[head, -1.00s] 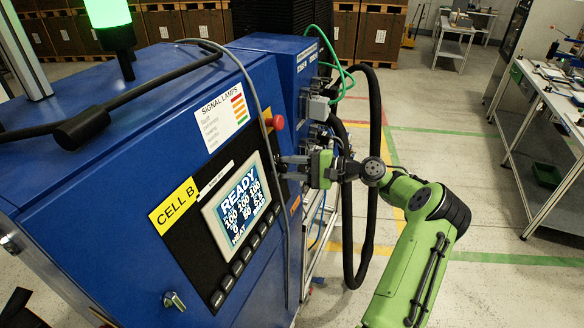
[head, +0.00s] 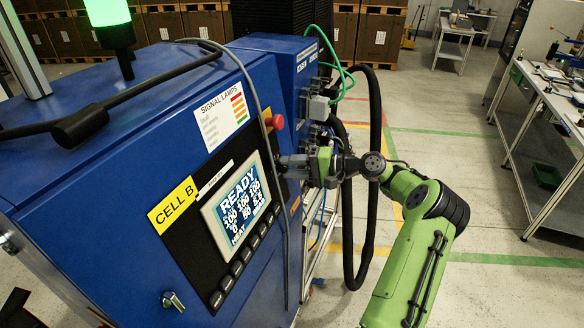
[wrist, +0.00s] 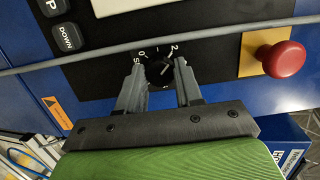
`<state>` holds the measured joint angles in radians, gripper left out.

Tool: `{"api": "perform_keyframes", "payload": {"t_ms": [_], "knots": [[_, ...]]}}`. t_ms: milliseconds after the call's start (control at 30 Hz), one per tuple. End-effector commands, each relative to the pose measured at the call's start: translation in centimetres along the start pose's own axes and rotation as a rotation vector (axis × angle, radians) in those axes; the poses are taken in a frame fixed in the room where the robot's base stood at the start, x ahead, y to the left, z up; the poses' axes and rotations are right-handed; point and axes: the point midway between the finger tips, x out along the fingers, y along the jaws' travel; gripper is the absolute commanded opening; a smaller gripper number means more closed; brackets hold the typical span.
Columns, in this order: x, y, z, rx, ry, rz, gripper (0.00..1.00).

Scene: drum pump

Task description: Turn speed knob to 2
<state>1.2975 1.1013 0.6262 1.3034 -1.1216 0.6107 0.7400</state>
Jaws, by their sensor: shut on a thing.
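The speed knob (wrist: 160,73) is a small black round knob on the black panel, in the wrist view. Its white mark points to the upper right, toward the printed 2; I cannot tell if it lines up exactly. A 0 shows on the left of the dial. My gripper (wrist: 160,78) has one finger on each side of the knob and is shut on it. In the head view my gripper (head: 287,168) reaches the right edge of the panel, and the knob is hidden there.
A grey cable (wrist: 90,65) crosses the panel just above the dial. A red mushroom button (wrist: 284,59) on a yellow plate sits to the right. The display (head: 238,206) reads READY. A black hose (head: 374,150) hangs behind my wrist.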

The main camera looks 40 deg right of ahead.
Motion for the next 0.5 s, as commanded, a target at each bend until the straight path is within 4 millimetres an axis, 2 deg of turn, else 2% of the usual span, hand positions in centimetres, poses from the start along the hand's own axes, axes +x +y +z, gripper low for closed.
{"api": "perform_keyframes", "payload": {"t_ms": [133, 167, 300, 500], "knots": [[-0.02, 0.17, 0.02, 0.004, -0.001, 0.004, 0.04], [-0.02, 0.17, 0.01, 0.004, -0.001, 0.004, 0.40], [-0.01, 0.12, 0.01, 0.004, -0.001, 0.002, 0.59], [-0.01, 0.06, 0.01, 0.003, 0.000, 0.001, 0.59]]}}
